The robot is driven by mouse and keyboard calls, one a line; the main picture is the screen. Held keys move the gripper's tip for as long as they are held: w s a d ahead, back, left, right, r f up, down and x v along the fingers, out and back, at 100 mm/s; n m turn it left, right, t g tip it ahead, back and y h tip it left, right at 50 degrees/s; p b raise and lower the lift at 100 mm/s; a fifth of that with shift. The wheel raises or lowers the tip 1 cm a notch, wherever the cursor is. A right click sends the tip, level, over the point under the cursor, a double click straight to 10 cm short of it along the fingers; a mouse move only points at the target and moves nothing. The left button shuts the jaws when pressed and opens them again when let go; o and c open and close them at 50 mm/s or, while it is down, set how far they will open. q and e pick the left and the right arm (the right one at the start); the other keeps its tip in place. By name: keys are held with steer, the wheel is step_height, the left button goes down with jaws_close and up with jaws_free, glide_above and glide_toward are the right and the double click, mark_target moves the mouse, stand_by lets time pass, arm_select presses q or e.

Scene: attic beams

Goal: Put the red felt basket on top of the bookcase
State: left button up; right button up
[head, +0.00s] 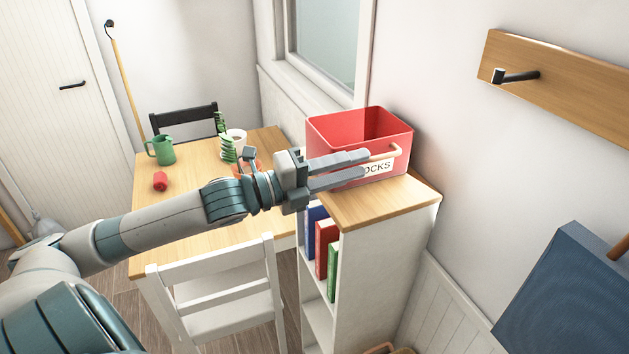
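The red felt basket (333,131) is an open box with a pale handle (388,153) and a white label on its front ending in "OCKS". It appears to stand upright on the wooden top of the white bookcase (382,207), at the end nearer the window. My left gripper (367,166) comes in from the left, in front of the basket's labelled side. Its two fingers are spread apart, with the tips beside the handle. They hide part of the label and the basket's lower left. Whether they touch the basket I cannot tell. My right gripper is out of view.
The near part of the bookcase top is bare; books (326,248) stand on a shelf below. A wooden table (188,206) to the left holds a green mug (161,150), a red item and a plant. A white chair (215,291) stands in front. A peg rail (575,78) is at right.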

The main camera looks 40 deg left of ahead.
arm_select(q)
steer(key=b+v, duration=0.2)
steer(key=v, duration=0.5)
steer(key=shift+s, duration=0.25)
stand_by(0.4)
steer(key=shift+a, duration=0.1)
stand_by(0.5)
